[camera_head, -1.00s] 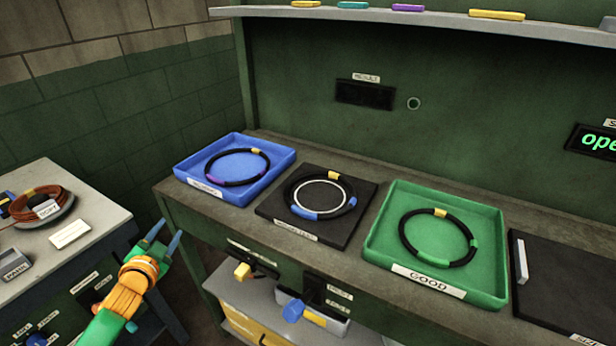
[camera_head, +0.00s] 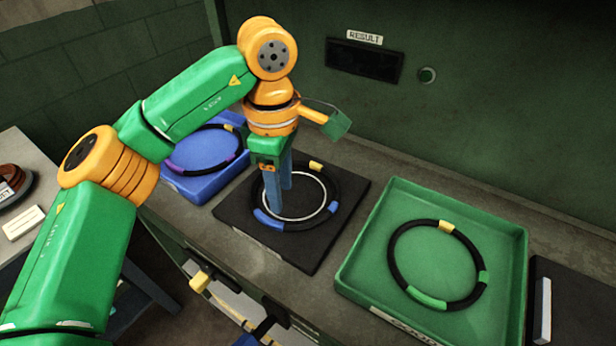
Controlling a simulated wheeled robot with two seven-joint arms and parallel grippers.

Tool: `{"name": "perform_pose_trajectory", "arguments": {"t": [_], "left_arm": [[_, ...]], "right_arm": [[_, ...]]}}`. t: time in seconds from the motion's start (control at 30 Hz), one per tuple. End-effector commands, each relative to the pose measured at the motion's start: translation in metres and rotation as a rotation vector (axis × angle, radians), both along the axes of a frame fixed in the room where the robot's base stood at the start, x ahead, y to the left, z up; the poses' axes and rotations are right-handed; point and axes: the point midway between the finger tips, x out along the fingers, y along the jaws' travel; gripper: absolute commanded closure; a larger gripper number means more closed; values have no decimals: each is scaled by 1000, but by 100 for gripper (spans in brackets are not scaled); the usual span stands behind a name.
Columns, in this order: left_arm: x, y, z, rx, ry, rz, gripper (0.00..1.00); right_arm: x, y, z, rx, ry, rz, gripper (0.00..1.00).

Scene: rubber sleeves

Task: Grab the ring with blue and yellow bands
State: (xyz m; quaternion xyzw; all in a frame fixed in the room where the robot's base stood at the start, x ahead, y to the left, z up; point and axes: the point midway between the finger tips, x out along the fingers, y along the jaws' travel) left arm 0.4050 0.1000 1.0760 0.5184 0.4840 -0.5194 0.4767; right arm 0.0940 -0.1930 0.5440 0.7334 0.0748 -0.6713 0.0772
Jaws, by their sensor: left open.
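The black ring with blue and yellow bands (camera_head: 334,190) lies around a white circle on the black plate (camera_head: 325,245). Its yellow band is at the far side; blue bands show at the front left and right. My left gripper (camera_head: 281,200) points down over the left part of this ring, with its two blue fingers apart. The fingers and hand hide part of the ring's left side. I cannot tell whether the fingers touch the ring or straddle it. My right gripper is out of view.
A blue tray (camera_head: 208,188) at the left holds a ring with a purple band. A green tray (camera_head: 510,262) at the right holds a ring with yellow and green bands. A dark panel with a white bar (camera_head: 542,310) lies further right. The green back wall (camera_head: 480,110) stands behind the bench.

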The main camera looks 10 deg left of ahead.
Motion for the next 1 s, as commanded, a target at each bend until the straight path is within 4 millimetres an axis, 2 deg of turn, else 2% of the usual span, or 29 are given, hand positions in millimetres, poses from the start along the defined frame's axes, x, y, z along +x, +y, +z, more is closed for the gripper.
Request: {"name": "perform_pose_trajectory", "arguments": {"t": [0.1,0.27,0.37,0.6,0.67,0.8,1.0], "left_arm": [[-1,1,-16,7,5,-2,51],[-5,0,-43,4,8,-1,51],[-4,0,-61,2,6,1,51],[-4,-1,-68,-1,2,2,51],[-4,-1,-68,-1,2,2,65],[-4,-1,-67,-1,2,2,100],[-4,-1,-67,-1,2,2,100]], "right_arm": [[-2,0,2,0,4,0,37],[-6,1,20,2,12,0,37],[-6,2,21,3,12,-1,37],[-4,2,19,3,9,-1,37],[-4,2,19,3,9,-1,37],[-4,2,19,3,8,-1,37],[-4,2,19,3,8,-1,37]]}}
